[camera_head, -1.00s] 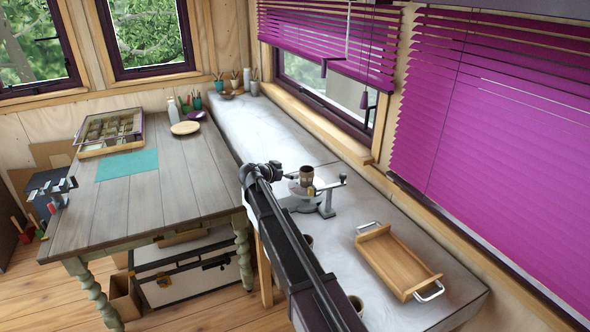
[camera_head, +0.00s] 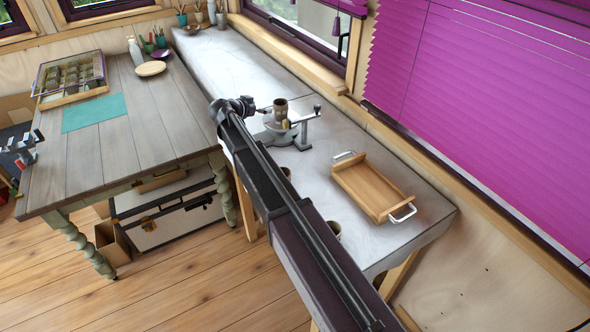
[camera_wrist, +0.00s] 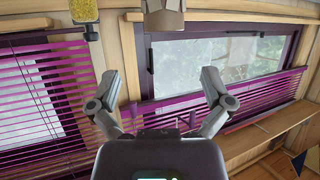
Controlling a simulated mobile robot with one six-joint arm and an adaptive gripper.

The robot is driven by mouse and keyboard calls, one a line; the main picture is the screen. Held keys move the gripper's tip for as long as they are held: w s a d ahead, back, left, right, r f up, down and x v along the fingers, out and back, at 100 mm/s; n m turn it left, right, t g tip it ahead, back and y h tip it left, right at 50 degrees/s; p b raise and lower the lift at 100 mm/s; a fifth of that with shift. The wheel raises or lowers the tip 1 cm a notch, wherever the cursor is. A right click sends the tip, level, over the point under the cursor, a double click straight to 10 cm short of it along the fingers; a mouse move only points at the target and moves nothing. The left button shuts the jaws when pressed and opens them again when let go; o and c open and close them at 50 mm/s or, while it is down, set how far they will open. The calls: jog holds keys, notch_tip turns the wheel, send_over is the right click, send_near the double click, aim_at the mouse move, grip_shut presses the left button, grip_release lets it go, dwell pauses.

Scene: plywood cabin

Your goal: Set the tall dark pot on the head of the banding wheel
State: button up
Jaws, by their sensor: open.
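A dark brown pot (camera_head: 280,107) shows upright at the grey banding wheel (camera_head: 303,133) on the pale counter. From this angle I cannot tell whether it stands on the wheel's head or just behind it. A grey-brown pot-like shape (camera_wrist: 165,15) shows at the top edge of the wrist view, cut off by the frame. My gripper (camera_wrist: 160,82) is open there, its two fingers spread wide with nothing between them. In the head view my arm reaches over the counter and ends just left of the dark pot; the fingers are too small to make out.
A wooden tray (camera_head: 372,188) with metal handles lies on the counter (camera_head: 235,70) right of the wheel. A plank table (camera_head: 130,140) stands left. Purple blinds (camera_head: 470,80) hang behind.

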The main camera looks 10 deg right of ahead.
jog(key=s+d+f+n+g+y, duration=0.2)
jog(key=s+d+f, duration=0.1)
jog(key=s, duration=0.7)
jog(key=s+d+f+n+g+y, duration=0.2)
jog(key=s+d+f+g, duration=0.1)
jog(key=s, duration=0.7)
jog(key=s+d+f+n+g+y, duration=0.2)
jog(key=s+d+f+y, duration=0.1)
jog(key=s, duration=0.7)
jog(key=shift+s+d+f+n, duration=0.1)
jog(key=shift+d+f+n, duration=0.35)
jog(key=shift+f, duration=0.35)
jog(key=s+n+y, duration=0.1)
jog(key=s, duration=0.1)
jog(key=s+g+y, duration=0.1)
jog(key=s, duration=0.2)
jog(key=s+a+n+y, duration=0.1)
jog(key=s, duration=0.1)
jog(key=shift+s+a+f+n+g, duration=0.1)
jog(key=shift+s+f+n+g, duration=0.1)
jog(key=shift+f+n+g, duration=0.15)
jog(key=shift+s+a, duration=0.1)
jog(key=shift+s, duration=0.1)
